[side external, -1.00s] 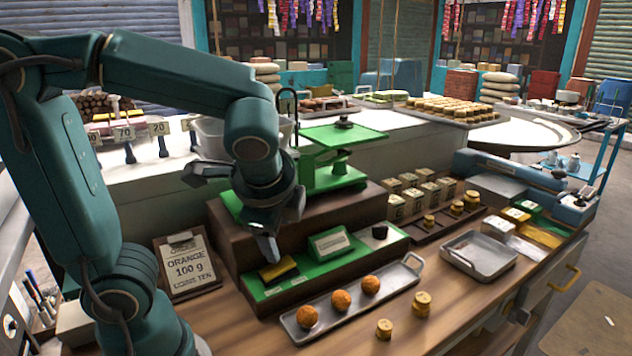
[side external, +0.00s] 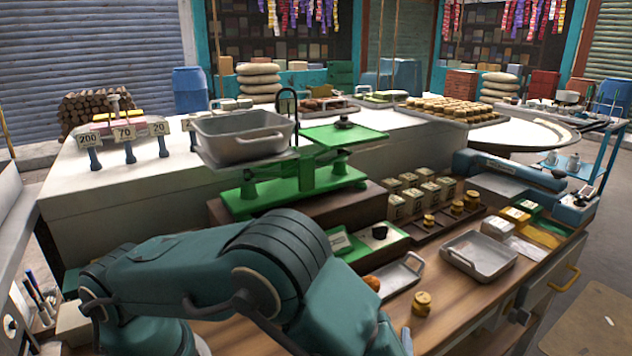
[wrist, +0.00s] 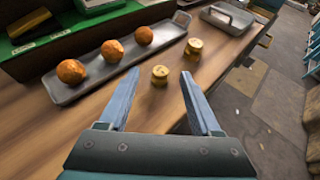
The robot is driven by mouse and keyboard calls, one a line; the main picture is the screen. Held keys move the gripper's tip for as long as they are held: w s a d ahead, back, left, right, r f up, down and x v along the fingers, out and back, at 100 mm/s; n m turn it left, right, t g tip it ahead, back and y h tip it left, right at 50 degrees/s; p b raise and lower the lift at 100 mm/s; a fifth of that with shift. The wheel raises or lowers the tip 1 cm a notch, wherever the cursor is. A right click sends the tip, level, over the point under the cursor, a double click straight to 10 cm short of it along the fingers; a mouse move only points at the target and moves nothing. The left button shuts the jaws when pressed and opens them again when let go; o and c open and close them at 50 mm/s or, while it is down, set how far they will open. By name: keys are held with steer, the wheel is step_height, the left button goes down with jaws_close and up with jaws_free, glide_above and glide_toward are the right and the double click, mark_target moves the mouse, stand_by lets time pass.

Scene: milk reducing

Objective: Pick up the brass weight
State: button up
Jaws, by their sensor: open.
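Two loose brass weights stand on the wooden counter in the wrist view. The nearer brass weight (wrist: 160,75) appears in the gap between the fingertips of my gripper (wrist: 160,88), which is open and empty. I cannot tell the height of the fingertips above it. The farther brass weight (wrist: 194,48) stands beyond the right fingertip, near the tray's end; it also shows in the side view (side external: 422,304). In the side view my arm hides the nearer weight and most of my gripper.
A metal tray (wrist: 100,82) with three orange balls (wrist: 112,51) lies left of the weights. An empty grey tray (side external: 479,257) stands farther along the counter. A green balance scale (side external: 307,176) holds a grey pan (side external: 240,138). More brass weights (side external: 457,207) sit in a rack at the back.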

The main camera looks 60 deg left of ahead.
steer(key=shift+d+f, duration=0.1)
steer(key=shift+f, duration=0.15)
steer(key=shift+x, duration=2.3)
jaws_close()
